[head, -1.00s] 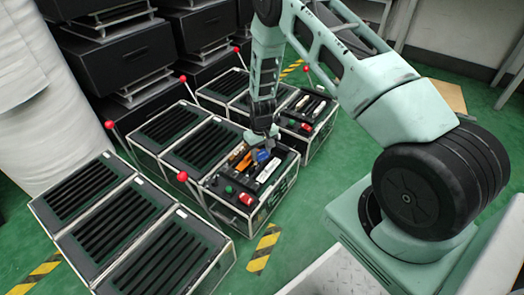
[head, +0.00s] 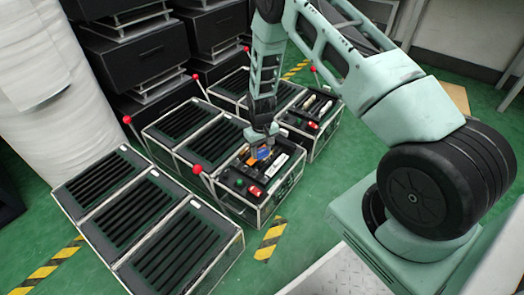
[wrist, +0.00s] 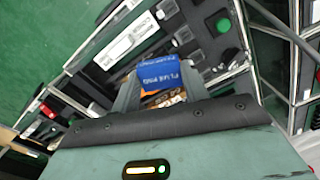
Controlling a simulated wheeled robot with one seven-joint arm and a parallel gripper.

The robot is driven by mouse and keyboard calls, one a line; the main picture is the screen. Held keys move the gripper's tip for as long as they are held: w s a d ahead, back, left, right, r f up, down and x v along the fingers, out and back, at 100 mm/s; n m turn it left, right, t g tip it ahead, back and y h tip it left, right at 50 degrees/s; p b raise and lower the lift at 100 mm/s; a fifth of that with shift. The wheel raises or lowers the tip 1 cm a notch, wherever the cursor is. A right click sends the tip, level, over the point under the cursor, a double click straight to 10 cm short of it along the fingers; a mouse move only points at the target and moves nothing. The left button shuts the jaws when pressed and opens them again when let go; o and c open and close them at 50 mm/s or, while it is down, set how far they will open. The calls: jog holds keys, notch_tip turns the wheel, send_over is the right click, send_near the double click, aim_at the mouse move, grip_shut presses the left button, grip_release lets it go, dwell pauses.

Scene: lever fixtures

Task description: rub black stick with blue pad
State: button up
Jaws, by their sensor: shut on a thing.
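The blue pad (wrist: 158,75), a small blue block with white lettering, sits between the fingers of my gripper (wrist: 160,88) in the wrist view. My gripper is shut on it, just over the near lever box. In the head view my gripper (head: 262,143) points down, and a little of the blue pad (head: 264,153) shows below it. An orange part shows beside and under the pad. A thin dark stick-like piece (wrist: 183,37) lies in the tray recess beyond the pad; I cannot tell surely whether it is the black stick.
The near box (head: 248,192) has a green knob (wrist: 222,26), a red switch (head: 255,192) and a white labelled bar (wrist: 127,42). Red-knobbed levers (head: 197,169) rise beside the boxes. A similar box (head: 318,107) stands behind. Green floor (head: 325,190) is clear in front.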

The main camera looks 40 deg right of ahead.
aim_at(261, 151)
jog(key=shift+r+p, duration=1.35)
jog(key=shift+r, duration=0.7)
